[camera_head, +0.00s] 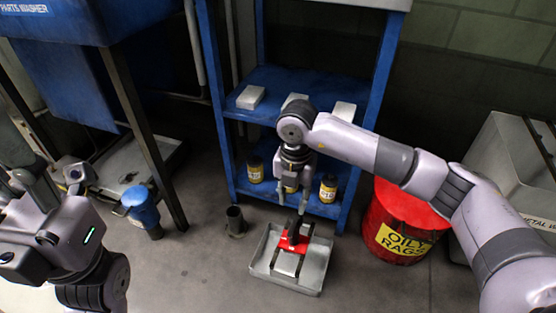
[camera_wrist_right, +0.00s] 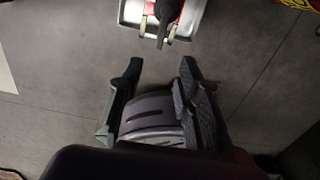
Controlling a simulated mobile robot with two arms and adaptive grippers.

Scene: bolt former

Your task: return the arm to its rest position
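My right arm reaches in from the right in the head view. Its gripper (camera_head: 293,205) points down over a grey tray on the floor. In the right wrist view the two fingers of this gripper (camera_wrist_right: 160,75) stand apart, with no object held between their tips. A red tool with a dark handle (camera_head: 293,238) lies in the tray, and its dark handle also shows at the top of the right wrist view (camera_wrist_right: 167,15). My left arm is at the left edge, with its gripper (camera_head: 30,178) partly cut off; its finger opening is unclear.
The grey tray (camera_head: 257,265) stands before a blue shelf (camera_head: 272,80) holding pale blocks and small jars. A red oily-rags bin (camera_head: 400,222) is right of it. A dark cup (camera_head: 236,222) and a blue-topped object (camera_head: 142,208) stand left. The front floor is clear.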

